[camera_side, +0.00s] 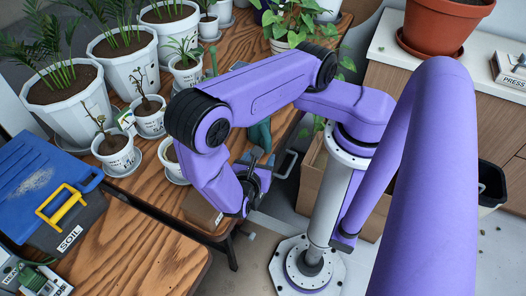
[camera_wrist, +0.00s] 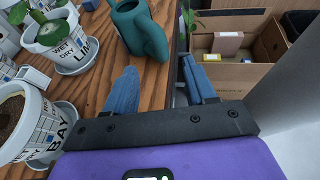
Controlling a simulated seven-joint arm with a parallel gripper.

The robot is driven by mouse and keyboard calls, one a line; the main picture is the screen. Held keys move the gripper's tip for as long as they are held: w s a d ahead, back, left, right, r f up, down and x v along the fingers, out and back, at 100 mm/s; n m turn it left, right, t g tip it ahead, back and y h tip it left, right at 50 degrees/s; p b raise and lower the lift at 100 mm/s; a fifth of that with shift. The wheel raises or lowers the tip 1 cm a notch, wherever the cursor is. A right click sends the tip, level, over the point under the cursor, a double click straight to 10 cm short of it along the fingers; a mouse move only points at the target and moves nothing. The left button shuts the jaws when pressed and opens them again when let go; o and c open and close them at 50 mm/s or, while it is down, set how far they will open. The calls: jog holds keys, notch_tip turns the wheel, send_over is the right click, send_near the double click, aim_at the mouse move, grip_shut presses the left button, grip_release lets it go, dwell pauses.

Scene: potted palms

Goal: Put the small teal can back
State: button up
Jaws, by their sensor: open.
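The small teal can (camera_wrist: 141,28) is a watering can standing on the wooden table near its right edge in the wrist view. It also shows in the side view (camera_side: 259,135), partly hidden behind my arm and gripper. My gripper (camera_wrist: 157,82) is open, with its two blue fingers apart and nothing between them. The can is ahead of the fingertips, in line with the left finger and the gap, and apart from them. In the side view my gripper (camera_side: 262,163) is low at the table's edge, just in front of the can.
White pots (camera_wrist: 15,120) on saucers stand close on the left in the wrist view. A cardboard box (camera_wrist: 245,72) with small boxes inside is beyond the table edge. A blue-lidded soil box (camera_side: 45,190) stands at left in the side view. The front table corner (camera_side: 130,255) is bare.

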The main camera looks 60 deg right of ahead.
jog(key=a+r+m+g+y, duration=0.35)
jog(key=r+y, duration=0.25)
jog(key=r, duration=0.5)
jog(key=s+d+r+m+y, duration=0.2)
jog(key=s+r+y, duration=0.1)
jog(key=r, duration=0.3)
jog(key=s+d+r+m+y, duration=0.2)
jog(key=s+r+y, duration=0.1)
jog(key=r, duration=0.3)
jog(key=shift+d+t+y, duration=0.15)
jog(key=shift+t+y, duration=0.3)
jog(key=shift+y, duration=0.45)
dwell(0.4)
